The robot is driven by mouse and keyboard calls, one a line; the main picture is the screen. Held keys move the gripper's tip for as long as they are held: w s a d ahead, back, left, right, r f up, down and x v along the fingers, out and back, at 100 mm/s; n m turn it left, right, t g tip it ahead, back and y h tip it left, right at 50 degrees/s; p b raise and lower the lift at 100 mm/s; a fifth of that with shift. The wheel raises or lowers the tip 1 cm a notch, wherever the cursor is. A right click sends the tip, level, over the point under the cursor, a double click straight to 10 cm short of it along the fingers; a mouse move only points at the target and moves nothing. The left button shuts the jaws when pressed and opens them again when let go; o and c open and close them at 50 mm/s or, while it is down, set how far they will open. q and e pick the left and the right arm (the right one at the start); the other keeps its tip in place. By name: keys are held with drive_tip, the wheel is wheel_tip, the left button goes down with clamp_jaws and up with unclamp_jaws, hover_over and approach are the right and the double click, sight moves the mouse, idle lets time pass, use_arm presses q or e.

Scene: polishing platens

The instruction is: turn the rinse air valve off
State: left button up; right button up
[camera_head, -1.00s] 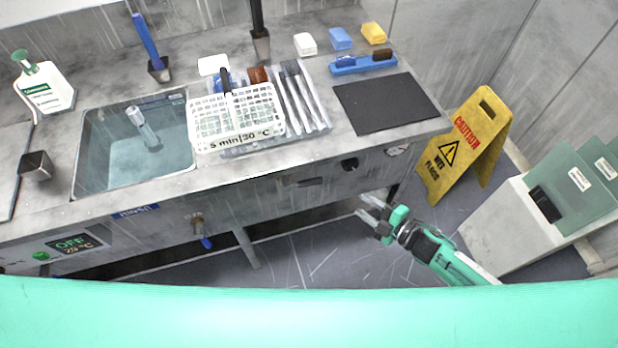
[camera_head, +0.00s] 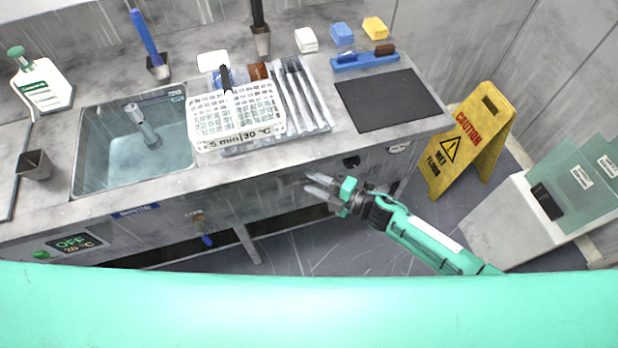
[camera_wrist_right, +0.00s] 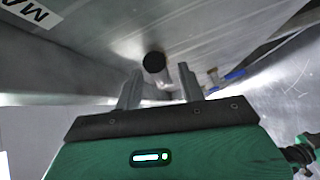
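My right gripper (camera_head: 310,184) is in front of the steel bench's front panel, fingers pointing left. In the right wrist view the two fingers (camera_wrist_right: 160,74) stand apart with nothing between them. A round black knob-like part (camera_wrist_right: 154,62) shows beyond the gap, near the left finger; no contact is visible. In the head view a black knob (camera_head: 351,162) sits on the panel just above the gripper. A blue-handled valve (camera_head: 207,240) hangs lower left; a blue handle also shows in the wrist view (camera_wrist_right: 234,75). I cannot read which is the rinse air valve. My left gripper is out of view.
The bench carries a sink (camera_head: 135,165), a white basket (camera_head: 236,108) and a dark mat (camera_head: 390,100). A round gauge (camera_head: 399,148) is at the panel's right end. A yellow caution sign (camera_head: 465,140) and a pale box (camera_head: 510,225) stand to the right.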

drive_tip(key=shift+x, duration=0.95)
